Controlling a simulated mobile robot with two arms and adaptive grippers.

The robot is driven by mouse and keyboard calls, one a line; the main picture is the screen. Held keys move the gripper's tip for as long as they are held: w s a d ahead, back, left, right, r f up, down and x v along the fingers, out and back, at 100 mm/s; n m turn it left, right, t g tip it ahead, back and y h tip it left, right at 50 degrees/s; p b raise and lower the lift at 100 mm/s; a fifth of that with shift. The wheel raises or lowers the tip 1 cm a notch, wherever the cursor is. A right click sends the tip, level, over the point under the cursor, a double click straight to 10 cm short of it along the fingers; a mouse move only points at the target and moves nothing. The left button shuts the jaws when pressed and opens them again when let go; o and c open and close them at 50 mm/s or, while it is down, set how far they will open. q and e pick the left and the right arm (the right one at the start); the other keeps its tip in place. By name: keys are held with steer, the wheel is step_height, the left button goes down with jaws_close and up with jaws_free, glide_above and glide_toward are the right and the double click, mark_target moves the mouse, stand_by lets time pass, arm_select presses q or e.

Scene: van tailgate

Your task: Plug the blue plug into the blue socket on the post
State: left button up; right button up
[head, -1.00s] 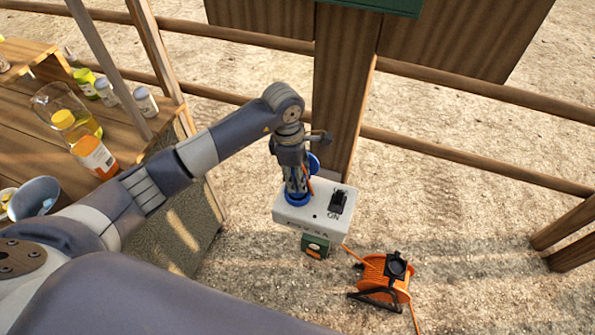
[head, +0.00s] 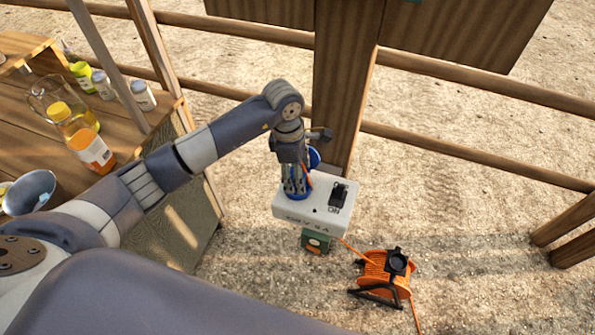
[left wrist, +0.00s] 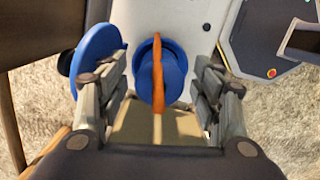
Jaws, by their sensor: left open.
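The blue plug (left wrist: 156,78), with its orange cable (left wrist: 160,58) running over it, sits in the round blue socket (left wrist: 143,52) on the white box on the post. The plug looks seated, but I cannot tell how deep. My left gripper (head: 296,190) is above the socket, pointing down at it. In the left wrist view its fingers (left wrist: 158,95) stand open on both sides of the plug, with gaps to it. The blue socket lid (left wrist: 97,52) is swung open at the left. In the head view the fingers hide most of the plug. My right gripper is not seen.
The white box (head: 312,213) carries a black switch (head: 338,194) right of the socket. The wooden post (head: 340,110) rises behind it. An orange cable reel (head: 384,275) stands on the gravel. A wooden counter (head: 120,135) with bottles and a bowl (head: 30,192) is at the left.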

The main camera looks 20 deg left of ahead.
arm_select(q)
step_height(320, 180, up, 12)
steer(key=a, duration=0.1)
steer(key=shift+s+a, duration=0.15)
steer(key=shift+a, duration=0.05)
steer(key=shift+d, duration=0.1)
stand_by(0.3)
